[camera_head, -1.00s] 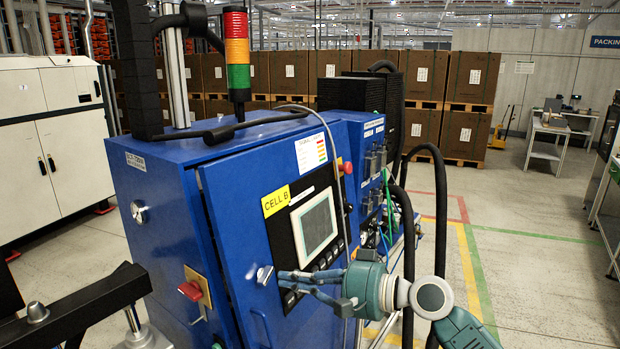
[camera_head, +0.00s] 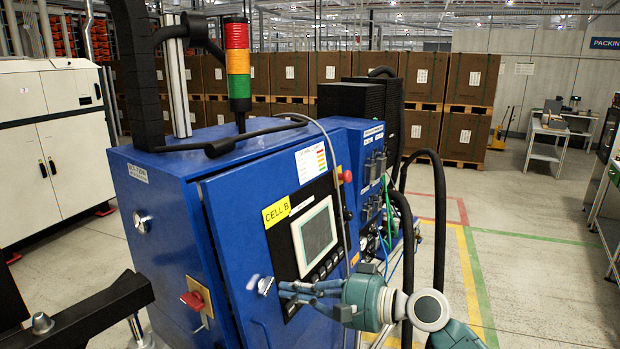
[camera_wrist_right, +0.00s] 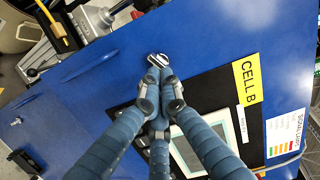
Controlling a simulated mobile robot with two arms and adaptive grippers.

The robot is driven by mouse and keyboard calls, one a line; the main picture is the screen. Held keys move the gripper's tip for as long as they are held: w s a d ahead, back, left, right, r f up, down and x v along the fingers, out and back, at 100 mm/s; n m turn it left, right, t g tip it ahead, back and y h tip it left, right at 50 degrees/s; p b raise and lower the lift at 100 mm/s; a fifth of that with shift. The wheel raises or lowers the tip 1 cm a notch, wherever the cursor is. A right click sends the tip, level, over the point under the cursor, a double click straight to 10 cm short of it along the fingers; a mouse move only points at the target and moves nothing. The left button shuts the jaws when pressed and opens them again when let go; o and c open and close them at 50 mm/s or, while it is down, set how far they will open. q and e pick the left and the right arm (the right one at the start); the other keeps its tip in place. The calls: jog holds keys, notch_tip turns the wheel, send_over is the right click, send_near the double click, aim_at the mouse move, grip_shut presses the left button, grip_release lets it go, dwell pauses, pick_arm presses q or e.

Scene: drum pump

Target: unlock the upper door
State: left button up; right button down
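The blue cabinet's front door (camera_head: 235,230) carries a yellow CELL B label, a screen and a small silver lock knob (camera_head: 265,286) near its left edge. The knob also shows in the right wrist view (camera_wrist_right: 158,60). My right gripper (camera_head: 284,290) is at the knob, coming from the right, with its blue fingers pointing at it. In the right wrist view its fingertips (camera_wrist_right: 160,78) lie close together just below the knob. I cannot tell whether they touch or grasp it. The door's left edge shows a dark narrow gap. My left gripper is not in view.
A red-handled switch (camera_head: 193,300) sits on the cabinet's left side, with a silver knob (camera_head: 142,221) above it. A black bar (camera_head: 80,310) crosses the lower left. Black hoses (camera_head: 439,220) hang right of the cabinet. Open floor (camera_head: 535,270) lies to the right.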

jog(key=shift+r+m+p, duration=0.15)
jog(key=shift+m+p, duration=0.85)
jog(key=shift+p, duration=0.45)
jog(key=shift+m, duration=0.7)
jog(key=m, duration=0.4)
jog(key=m, duration=0.4)
